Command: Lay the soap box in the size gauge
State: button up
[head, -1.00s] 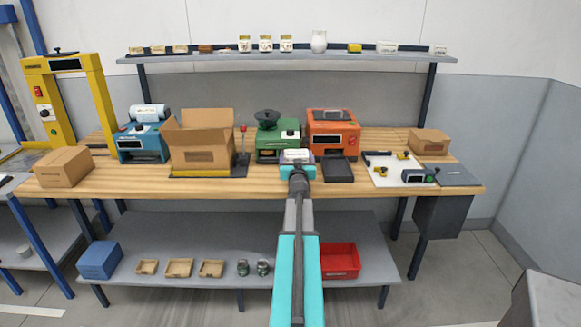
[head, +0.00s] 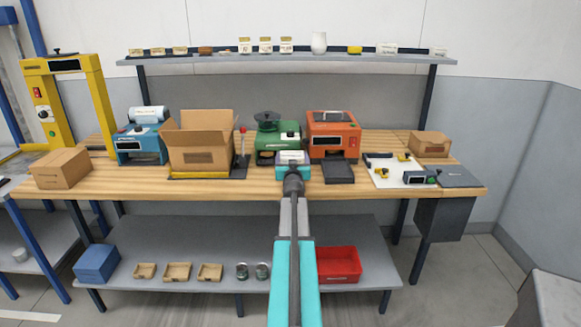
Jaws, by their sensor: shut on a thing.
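My gripper (head: 292,166) is at the far end of my outstretched arm, over the middle of the workbench and in front of the green machine. It is shut on a small pale box (head: 291,156), which looks like the soap box. The gripper hides its lower part, and I cannot tell how far it is above the bench. The size gauge appears to be the white board (head: 386,180) with a dark bar and yellow pieces on the right of the bench. It lies to the right of my gripper, apart from it.
The green machine (head: 266,142) stands just behind my gripper. An orange machine (head: 334,139) with a dark tray (head: 338,174) stands between it and the board. An open carton (head: 200,150) is to the left. A closed carton (head: 430,145) stands behind the board.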

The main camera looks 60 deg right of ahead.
jog(key=shift+f, duration=1)
jog(key=shift+f, duration=0.15)
jog(key=o, duration=1.4)
jog(key=shift+o, duration=0.2)
jog(key=shift+s, duration=0.1)
jog(key=shift+b+v, duration=0.75)
jog(key=shift+v, duration=5.25)
